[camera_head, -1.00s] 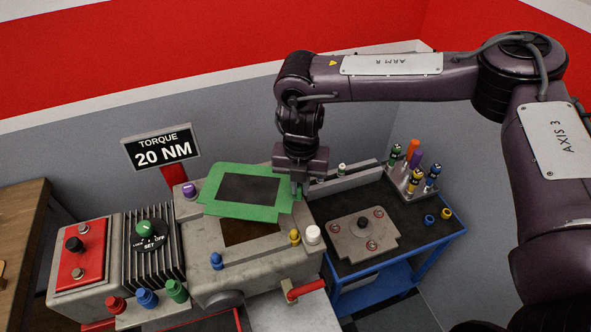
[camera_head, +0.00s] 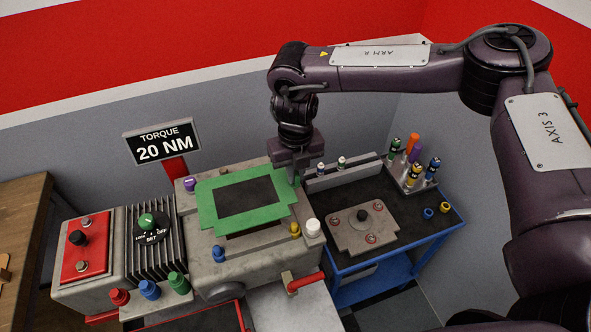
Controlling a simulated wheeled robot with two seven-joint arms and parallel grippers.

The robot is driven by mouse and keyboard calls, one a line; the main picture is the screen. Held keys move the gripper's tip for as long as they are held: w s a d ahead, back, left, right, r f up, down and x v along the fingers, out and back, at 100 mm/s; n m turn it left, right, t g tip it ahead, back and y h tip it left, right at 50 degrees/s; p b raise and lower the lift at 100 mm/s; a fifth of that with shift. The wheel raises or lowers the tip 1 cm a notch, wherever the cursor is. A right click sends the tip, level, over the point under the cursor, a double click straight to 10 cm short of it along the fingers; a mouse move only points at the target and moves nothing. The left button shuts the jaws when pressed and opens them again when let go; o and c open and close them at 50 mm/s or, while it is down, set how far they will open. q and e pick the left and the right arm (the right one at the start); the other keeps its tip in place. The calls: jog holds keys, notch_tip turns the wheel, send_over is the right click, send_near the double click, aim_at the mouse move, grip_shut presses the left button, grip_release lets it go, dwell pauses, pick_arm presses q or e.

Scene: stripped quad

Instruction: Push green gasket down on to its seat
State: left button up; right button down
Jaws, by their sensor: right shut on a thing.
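The green gasket (camera_head: 208,206) is a flat rectangular frame with a dark opening in its middle. It lies over the top of the grey metal housing (camera_head: 262,263) and covers most of the housing's opening. A dark strip shows under its front edge, so it looks slightly above the seat; exact contact cannot be told. My right gripper (camera_head: 295,177) points down at the gasket's back right corner and is shut on its edge. The fingertips are partly hidden. My left gripper is out of view.
Purple (camera_head: 190,184), blue (camera_head: 218,253), yellow (camera_head: 294,230) and white (camera_head: 313,228) knobs stand around the gasket. A blue cart (camera_head: 385,269) at right holds a grey cover plate (camera_head: 362,228) and a tool rack (camera_head: 412,183). A red-handled lever (camera_head: 306,282) sits in front.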

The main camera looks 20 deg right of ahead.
jog(key=shift+f+b, duration=1.55)
jog(key=shift+f, duration=1.1)
jog(key=shift+f+b, duration=1.15)
jog(key=shift+f, duration=0.85)
jog(key=c, duration=1.4)
grip_release()
jog(key=shift+r, duration=0.1)
